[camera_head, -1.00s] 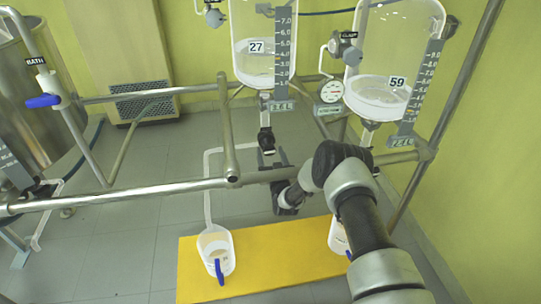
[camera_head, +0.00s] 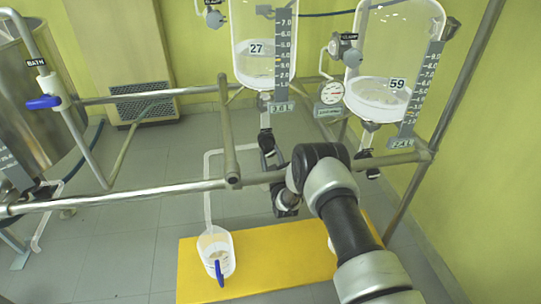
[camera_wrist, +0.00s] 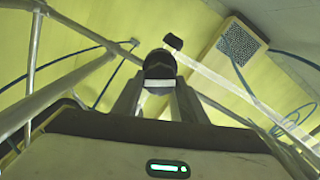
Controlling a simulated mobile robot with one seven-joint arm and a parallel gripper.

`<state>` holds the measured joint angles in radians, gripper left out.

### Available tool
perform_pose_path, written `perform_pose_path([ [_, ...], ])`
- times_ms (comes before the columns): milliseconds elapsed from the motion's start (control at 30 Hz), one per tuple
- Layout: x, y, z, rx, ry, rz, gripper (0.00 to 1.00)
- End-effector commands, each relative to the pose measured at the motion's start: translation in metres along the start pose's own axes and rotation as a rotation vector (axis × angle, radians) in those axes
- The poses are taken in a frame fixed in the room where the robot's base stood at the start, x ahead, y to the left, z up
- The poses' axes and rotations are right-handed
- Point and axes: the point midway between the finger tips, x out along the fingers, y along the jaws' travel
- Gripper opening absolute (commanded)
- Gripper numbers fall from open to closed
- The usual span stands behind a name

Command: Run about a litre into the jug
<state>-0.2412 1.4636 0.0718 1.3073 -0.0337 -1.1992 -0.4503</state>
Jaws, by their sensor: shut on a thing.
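A clear glass reactor marked 27 (camera_head: 256,50) hangs at the upper middle of the head view, with pale liquid in its lower part. A black drain valve (camera_head: 265,122) sits below it, and a white pipe (camera_head: 208,185) leads down to the jug (camera_head: 216,250). The jug is clear, has a blue handle and holds some pale contents; its level is unclear. My gripper (camera_head: 268,152) is at the valve below reactor 27. In the wrist view my gripper (camera_wrist: 158,100) is shut on a dark rounded valve handle (camera_wrist: 160,65). My arm partly hides this spot in the head view.
Reactor 59 (camera_head: 383,75) hangs to the right with its own black valve (camera_head: 371,170). Steel rails (camera_head: 130,195) cross in front of the reactors. A yellow platform (camera_head: 275,265) bears the jug. A blue-handled BATH valve (camera_head: 44,101) is at left.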

Motion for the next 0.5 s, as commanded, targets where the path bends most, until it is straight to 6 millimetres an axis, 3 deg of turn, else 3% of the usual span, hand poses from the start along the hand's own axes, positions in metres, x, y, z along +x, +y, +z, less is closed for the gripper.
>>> perform_pose_path([
  [200,-0.0008,-0.0001,0.0015,0.003,-0.003,-0.001,0.16],
  [233,-0.0008,-0.0001,0.0015,0.003,-0.003,-0.001,0.44],
  [300,-0.0007,-0.0001,0.0015,0.003,-0.003,-0.001,0.55],
  [500,-0.0004,-0.0001,0.0009,0.005,-0.002,0.0,0.57],
])
